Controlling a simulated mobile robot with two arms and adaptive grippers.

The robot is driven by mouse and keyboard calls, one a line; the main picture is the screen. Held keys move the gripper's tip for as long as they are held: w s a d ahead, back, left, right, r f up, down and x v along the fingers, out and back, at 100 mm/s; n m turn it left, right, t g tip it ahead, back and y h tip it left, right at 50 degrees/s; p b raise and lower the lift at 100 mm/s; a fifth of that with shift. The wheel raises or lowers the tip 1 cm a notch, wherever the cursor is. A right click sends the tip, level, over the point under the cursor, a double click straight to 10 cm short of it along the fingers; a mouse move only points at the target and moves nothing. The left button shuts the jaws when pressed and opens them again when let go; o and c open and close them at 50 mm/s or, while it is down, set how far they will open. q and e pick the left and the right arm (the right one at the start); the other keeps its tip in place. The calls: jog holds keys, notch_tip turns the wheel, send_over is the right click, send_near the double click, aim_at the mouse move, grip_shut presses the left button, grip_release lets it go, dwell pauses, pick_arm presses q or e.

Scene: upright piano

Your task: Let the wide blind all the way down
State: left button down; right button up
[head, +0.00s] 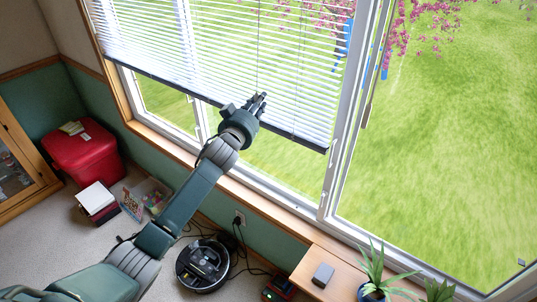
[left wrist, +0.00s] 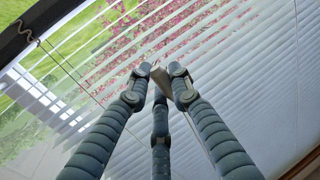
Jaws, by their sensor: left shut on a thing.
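The wide blind (head: 230,50) has white slats and hangs over the left window. Its dark bottom rail (head: 290,135) is partway down the glass, with grass showing below it. My left gripper (head: 262,97) is in front of the slats, just above the bottom rail. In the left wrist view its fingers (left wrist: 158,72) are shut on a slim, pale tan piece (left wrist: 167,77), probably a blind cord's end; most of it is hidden. Slats (left wrist: 250,80) fill the background there, with the dark rail (left wrist: 15,40) at upper left. My right gripper is not in view.
A cord or wand (head: 368,110) hangs by the window post at right. A wooden sill (head: 265,203) runs under the windows. Below are a shelf with potted plants (head: 374,270), a round robot vacuum (head: 204,265), a red box (head: 84,155) and a clear bin (head: 150,195).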

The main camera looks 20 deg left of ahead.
pick_arm(q)
notch_tip(320, 180, up, 4)
jog(key=shift+f+p, duration=0.1)
jog(key=shift+p, duration=0.2)
jog(key=shift+r, duration=0.55)
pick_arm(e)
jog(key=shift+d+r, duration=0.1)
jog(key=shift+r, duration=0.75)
pick_arm(q)
jog(key=shift+r, duration=0.2)
notch_tip(320, 180, up, 9)
jog(key=shift+f, duration=0.2)
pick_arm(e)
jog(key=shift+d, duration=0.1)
pick_arm(q)
notch_tip(320, 180, up, 9)
notch_tip(320, 180, up, 9)
